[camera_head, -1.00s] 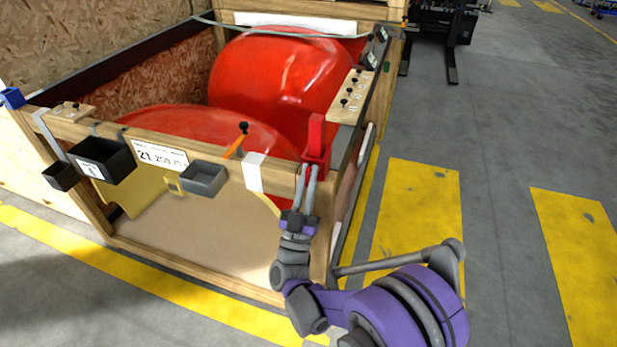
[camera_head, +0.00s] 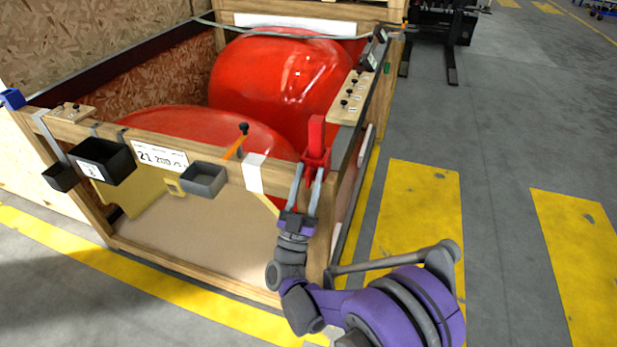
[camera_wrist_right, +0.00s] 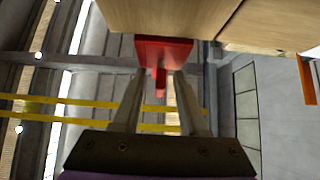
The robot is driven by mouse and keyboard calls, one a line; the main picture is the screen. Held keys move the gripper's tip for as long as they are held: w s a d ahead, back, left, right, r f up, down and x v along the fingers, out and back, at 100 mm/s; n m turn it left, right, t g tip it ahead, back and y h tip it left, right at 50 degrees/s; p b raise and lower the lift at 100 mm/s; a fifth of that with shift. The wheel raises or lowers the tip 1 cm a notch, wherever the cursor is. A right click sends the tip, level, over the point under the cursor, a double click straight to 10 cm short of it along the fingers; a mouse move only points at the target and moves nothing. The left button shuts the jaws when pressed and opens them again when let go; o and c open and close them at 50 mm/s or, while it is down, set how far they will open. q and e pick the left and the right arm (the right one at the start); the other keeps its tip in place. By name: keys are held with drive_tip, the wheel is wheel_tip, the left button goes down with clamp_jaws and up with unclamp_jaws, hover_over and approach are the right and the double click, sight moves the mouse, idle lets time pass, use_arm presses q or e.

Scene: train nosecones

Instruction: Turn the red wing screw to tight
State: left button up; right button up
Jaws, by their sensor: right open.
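A red clamp (camera_head: 316,150) with an upright red block sits on the near right corner of the wooden crate. In the right wrist view its red underside plate (camera_wrist_right: 163,48) lies against the wood, and a small red wing screw (camera_wrist_right: 161,82) hangs down from it. My right gripper (camera_head: 308,170) reaches up from below at this corner. In the right wrist view my right gripper (camera_wrist_right: 160,80) is open, with one finger on each side of the wing screw and a gap to it on both sides. The wing screw is hard to make out in the head view. My left gripper is not in view.
The wooden crate (camera_head: 215,279) holds large red nosecones (camera_head: 283,82).

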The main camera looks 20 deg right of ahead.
drive_tip(key=b+v, duration=0.1)
drive_tip(key=v, duration=1)
drive_tip(key=shift+w+r, duration=0.1)
